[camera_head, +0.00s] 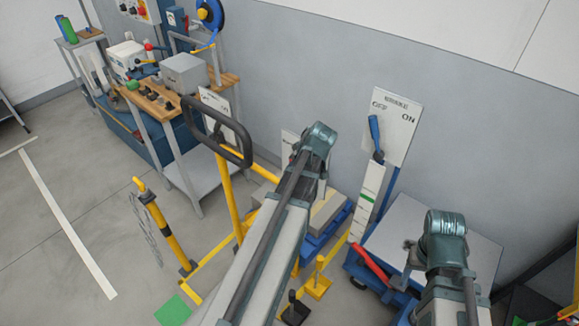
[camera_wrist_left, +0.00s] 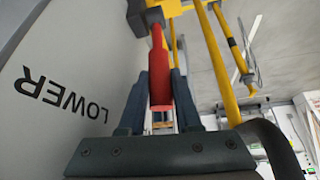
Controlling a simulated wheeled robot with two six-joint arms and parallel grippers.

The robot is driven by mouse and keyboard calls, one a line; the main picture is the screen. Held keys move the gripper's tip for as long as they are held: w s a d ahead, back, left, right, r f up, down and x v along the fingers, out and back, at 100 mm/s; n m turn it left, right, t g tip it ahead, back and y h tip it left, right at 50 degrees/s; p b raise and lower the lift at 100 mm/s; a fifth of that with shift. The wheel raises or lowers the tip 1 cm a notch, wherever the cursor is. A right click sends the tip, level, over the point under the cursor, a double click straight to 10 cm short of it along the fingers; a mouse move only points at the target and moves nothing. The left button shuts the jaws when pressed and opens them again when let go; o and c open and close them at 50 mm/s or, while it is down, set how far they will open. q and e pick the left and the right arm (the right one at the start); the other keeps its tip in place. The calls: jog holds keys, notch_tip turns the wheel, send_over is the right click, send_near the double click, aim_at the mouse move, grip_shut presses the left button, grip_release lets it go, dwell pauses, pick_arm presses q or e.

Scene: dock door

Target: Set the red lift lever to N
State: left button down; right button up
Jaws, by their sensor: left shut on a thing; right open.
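The red lift lever (camera_wrist_left: 158,66) shows in the left wrist view, between the dark fingers of my left gripper (camera_wrist_left: 160,88), which is shut on it. A pale plate (camera_wrist_left: 40,75) marked LOWER stands beside it on the left. No N mark is legible, so I cannot tell the lever's setting. In the head view my left arm hides its own gripper and most of the area around it. My right gripper (camera_head: 408,262) is open and empty, low at the right, close to a red handle (camera_head: 371,264) on a blue frame.
A black loop handle (camera_head: 248,145) on a yellow post (camera_head: 231,205) stands left of my left arm. An ON/OFF panel (camera_head: 391,125) with a blue lever (camera_head: 375,135) is on the right. A cluttered workbench (camera_head: 150,98) stands at the back left. Floor is clear at the left.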

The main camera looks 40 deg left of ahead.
pick_arm(q)
jog(key=shift+s+d+y+b, duration=0.1)
jog(key=shift+d+y+b, duration=0.2)
jog(key=shift+d, duration=0.3)
jog(key=c, duration=0.9)
grip_release()
jog(key=p+v, duration=1.1)
jog(key=v, duration=0.2)
jog(key=shift+d+r, duration=0.25)
